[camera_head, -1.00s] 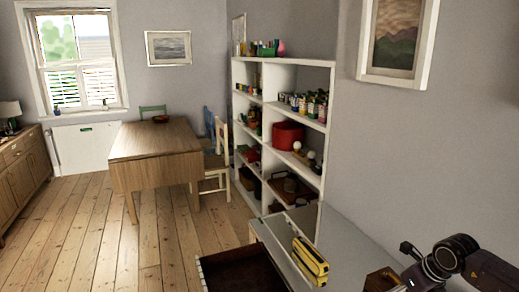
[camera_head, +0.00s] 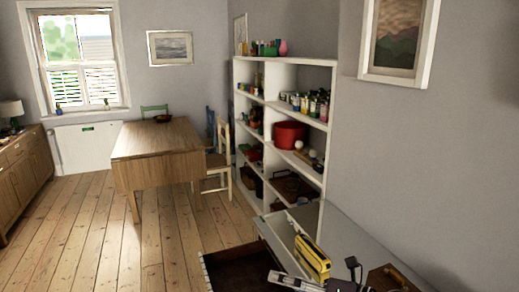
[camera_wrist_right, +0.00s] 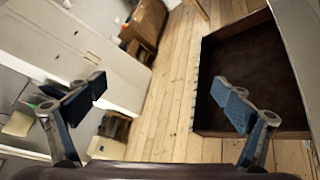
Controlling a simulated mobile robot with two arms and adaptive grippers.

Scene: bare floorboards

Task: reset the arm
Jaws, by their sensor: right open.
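My right gripper (camera_wrist_right: 165,97) is open and empty in the right wrist view, its two dark finger pads wide apart with floorboards showing between them. In the head view, part of my right arm shows at the bottom edge, near the open brown drawer (camera_head: 238,265). The drawer also shows in the right wrist view (camera_wrist_right: 243,85), to the right, close to the right finger; its visible inside looks empty. My left gripper is in neither view.
A white shelf (camera_head: 265,135) stands against the wall. A wooden table (camera_head: 158,140) with chairs stands farther back. Floorboards on the left are clear.

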